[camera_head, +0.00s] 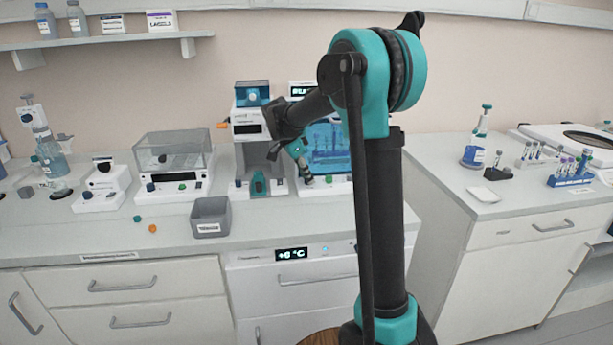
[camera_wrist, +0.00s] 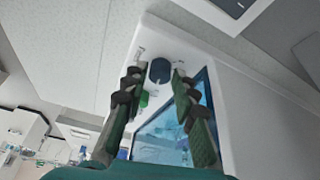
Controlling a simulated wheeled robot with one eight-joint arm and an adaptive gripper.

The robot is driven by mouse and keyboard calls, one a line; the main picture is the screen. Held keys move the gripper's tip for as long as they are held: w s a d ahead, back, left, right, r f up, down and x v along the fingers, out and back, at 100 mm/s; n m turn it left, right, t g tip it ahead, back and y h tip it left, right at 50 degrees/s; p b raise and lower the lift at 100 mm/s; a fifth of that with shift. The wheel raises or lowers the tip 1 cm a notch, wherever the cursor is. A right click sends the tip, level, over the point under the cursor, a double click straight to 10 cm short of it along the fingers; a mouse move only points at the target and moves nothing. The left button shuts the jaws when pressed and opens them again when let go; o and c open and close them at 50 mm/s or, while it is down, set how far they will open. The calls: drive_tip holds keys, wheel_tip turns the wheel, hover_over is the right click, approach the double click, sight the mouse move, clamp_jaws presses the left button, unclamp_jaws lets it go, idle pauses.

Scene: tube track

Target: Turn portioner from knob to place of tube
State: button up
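A white device with a blue-tinted window (camera_head: 328,145) stands on the counter, partly hidden by my arm. I cannot read its label, so I cannot confirm that it is the portioner. A dark blue knob (camera_wrist: 160,70) sits on its white front panel. My gripper (camera_wrist: 157,77) is open, with its fingers on either side of this knob in the wrist view. I cannot tell whether they touch it. In the head view my gripper (camera_head: 306,176) is low at the device's front. A green button (camera_wrist: 144,98) is beside the left finger. No loose tube is clearly visible near it.
A neighbouring white device (camera_head: 249,150) with a teal item stands left. A grey bin (camera_head: 210,218) and a clear-lidded balance (camera_head: 174,160) are further left. The counter front left is mostly clear.

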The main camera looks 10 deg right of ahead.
drive_tip(key=shift+o, duration=1)
drive_tip(key=shift+r, duration=0.1)
drive_tip(key=v, duration=1.1)
drive_tip(key=shift+a+r, duration=0.3)
drive_tip(key=shift+r, duration=0.05)
drive_tip(key=shift+s, duration=0.15)
